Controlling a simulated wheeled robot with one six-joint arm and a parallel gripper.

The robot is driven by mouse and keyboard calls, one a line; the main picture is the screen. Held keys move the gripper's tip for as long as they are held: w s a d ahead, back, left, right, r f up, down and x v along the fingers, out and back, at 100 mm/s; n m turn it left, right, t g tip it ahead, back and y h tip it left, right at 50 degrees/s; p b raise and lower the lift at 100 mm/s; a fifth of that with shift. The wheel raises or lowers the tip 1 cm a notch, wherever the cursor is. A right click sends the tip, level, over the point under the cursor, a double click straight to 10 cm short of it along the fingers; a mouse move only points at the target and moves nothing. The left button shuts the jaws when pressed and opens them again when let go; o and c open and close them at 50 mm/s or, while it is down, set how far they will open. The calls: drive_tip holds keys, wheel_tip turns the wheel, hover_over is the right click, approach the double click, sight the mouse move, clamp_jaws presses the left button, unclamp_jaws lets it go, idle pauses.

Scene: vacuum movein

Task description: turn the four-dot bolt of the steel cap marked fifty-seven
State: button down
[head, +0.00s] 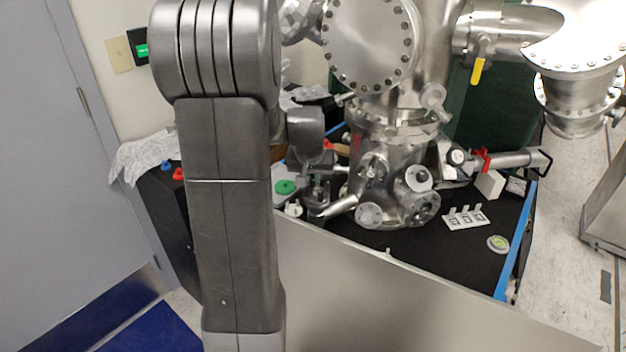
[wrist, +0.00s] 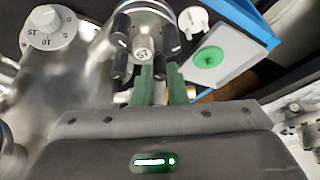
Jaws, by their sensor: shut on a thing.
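In the head view my arm hides much of this area, and I cannot make out the cap's marking there.
A dial knob (wrist: 48,28) with numbers is left of the cap. A pale plate with a green disc (wrist: 208,58) and a white knob (wrist: 192,18) lie to the right. The steel chamber (head: 395,140) stands close by on the black table (head: 430,262); a metal panel (head: 400,310) is in front.

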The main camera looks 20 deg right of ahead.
drive_tip(key=shift+a+m+h+b, duration=0.1)
drive_tip(key=shift+m+h+b, duration=0.2)
drive_tip(key=shift+m+b, duration=0.6)
drive_tip(key=shift+m+g, duration=0.3)
drive_tip(key=shift+m, duration=0.1)
drive_tip(key=c, duration=1.4)
unclamp_jaws()
drive_tip(key=shift+c, duration=0.2)
drive_tip(key=v, duration=1.3)
drive_tip(key=shift+a+r+p, duration=0.2)
drive_tip(key=shift+r+p, duration=0.15)
